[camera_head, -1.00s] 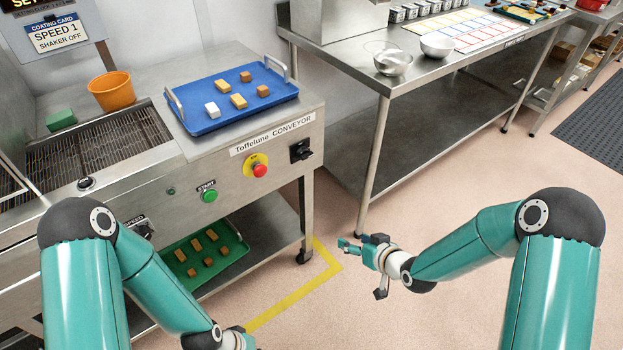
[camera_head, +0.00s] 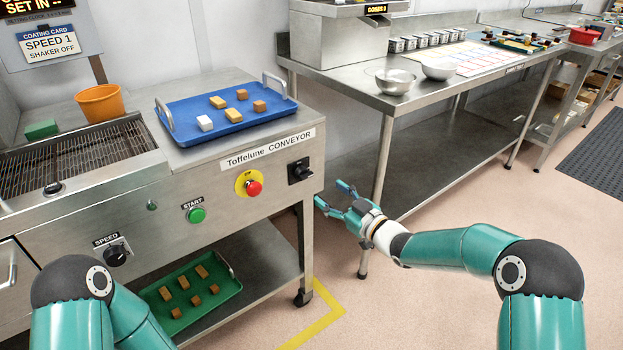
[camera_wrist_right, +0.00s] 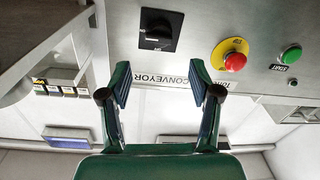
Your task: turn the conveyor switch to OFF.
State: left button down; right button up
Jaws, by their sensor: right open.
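The conveyor switch (camera_head: 300,170) is a black rotary knob on a dark square plate, at the right end of the conveyor's steel front panel. It also shows in the right wrist view (camera_wrist_right: 158,29), upside down, above and between the fingertips. I cannot read its marked positions. My right gripper (camera_head: 332,196) is open and empty, just right of and below the switch in the head view, apart from it. Its two fingers also show in the right wrist view (camera_wrist_right: 157,78). My left gripper is out of view; only part of my left arm shows at the lower left.
Left of the switch are a red stop button (camera_head: 253,187) on yellow, a green START button (camera_head: 196,215) and a SPEED knob (camera_head: 117,255). A blue tray (camera_head: 235,125) with sweets lies on top. A steel table (camera_head: 440,85) stands behind my right gripper.

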aim_at(307, 178)
jog(key=x, duration=0.9)
jog(key=shift+w+a, duration=0.2)
jog(key=shift+w, duration=0.1)
